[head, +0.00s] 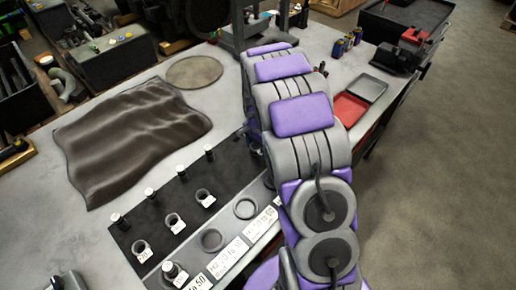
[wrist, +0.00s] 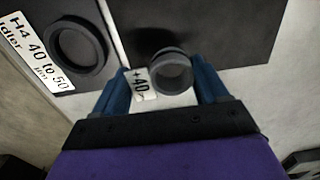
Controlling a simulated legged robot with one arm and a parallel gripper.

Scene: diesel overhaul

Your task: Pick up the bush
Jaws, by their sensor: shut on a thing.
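The bush (wrist: 172,73) is a short dark grey ring with a white tag (wrist: 140,84) reading about +40 beside it. In the wrist view it sits between the two blue fingers of my gripper (wrist: 163,84), which is shut on it. It appears in front of the edge of a dark mat; its height above the surface is hard to judge. In the head view my own arm hides the gripper and this bush. Other tagged bushes stand on the black mat (head: 185,191), such as one at the front (head: 141,250) and one in the middle (head: 173,222).
A label (wrist: 37,45) reading H4 40 to 50 lies by a larger dark ring (wrist: 78,46). A brown crumpled cloth (head: 130,137), a round disc (head: 194,72) and a red tray (head: 350,109) lie on the bench.

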